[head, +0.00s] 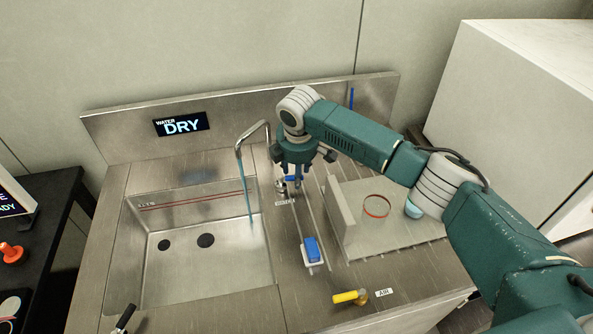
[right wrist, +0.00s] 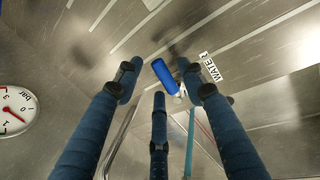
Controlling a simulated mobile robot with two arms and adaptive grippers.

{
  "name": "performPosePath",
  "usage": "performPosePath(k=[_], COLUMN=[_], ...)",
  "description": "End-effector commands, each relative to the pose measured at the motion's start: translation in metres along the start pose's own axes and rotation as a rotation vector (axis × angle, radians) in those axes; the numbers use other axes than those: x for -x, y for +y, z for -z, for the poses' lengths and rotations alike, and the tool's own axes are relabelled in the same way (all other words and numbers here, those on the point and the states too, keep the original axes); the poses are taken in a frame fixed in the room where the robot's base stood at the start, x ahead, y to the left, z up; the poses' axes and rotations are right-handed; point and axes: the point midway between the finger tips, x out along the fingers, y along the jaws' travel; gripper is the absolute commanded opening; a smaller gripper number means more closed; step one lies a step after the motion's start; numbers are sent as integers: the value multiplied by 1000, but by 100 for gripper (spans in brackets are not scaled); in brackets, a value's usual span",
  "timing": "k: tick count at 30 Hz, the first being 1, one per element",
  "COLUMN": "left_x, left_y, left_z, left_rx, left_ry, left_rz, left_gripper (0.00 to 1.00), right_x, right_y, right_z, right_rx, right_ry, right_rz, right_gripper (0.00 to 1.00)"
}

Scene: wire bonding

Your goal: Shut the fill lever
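The blue fill lever (right wrist: 165,76) shows in the right wrist view beside a WATER label (right wrist: 211,68). It lies between the spread fingertips of my right gripper (right wrist: 158,82); I cannot tell whether any finger touches it. In the head view my right gripper (head: 294,172) points down over the lever, just right of the tap (head: 249,135), and hides most of it. A blue water stream (head: 247,190) runs from the tap into the steel basin (head: 160,275). The display (head: 181,124) reads WATER DRY. My left gripper is not in view.
A blue block (head: 311,250) sits on a rail in front of the gripper. A yellow AIR lever (head: 350,297) is at the front right. A clear panelled bay with a red ring (head: 377,206) lies under my right arm. A pressure gauge (right wrist: 16,109) shows in the wrist view.

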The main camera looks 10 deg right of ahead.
Motion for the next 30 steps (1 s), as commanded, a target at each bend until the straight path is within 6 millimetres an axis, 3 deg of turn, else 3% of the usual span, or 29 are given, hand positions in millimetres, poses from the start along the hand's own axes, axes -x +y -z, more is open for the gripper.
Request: performPosePath(k=[4,10,20,30], left_x=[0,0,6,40], left_y=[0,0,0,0], left_z=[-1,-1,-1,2], left_rx=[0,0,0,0], left_ry=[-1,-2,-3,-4], left_rz=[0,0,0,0], left_gripper=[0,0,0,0], right_x=[0,0,3,9], right_y=[0,0,-1,-9], right_z=[0,0,0,4], right_rx=[0,0,-22,-209], right_ry=[0,0,-6,-55], right_rz=[0,0,1,4], right_gripper=[40,0,0,0])
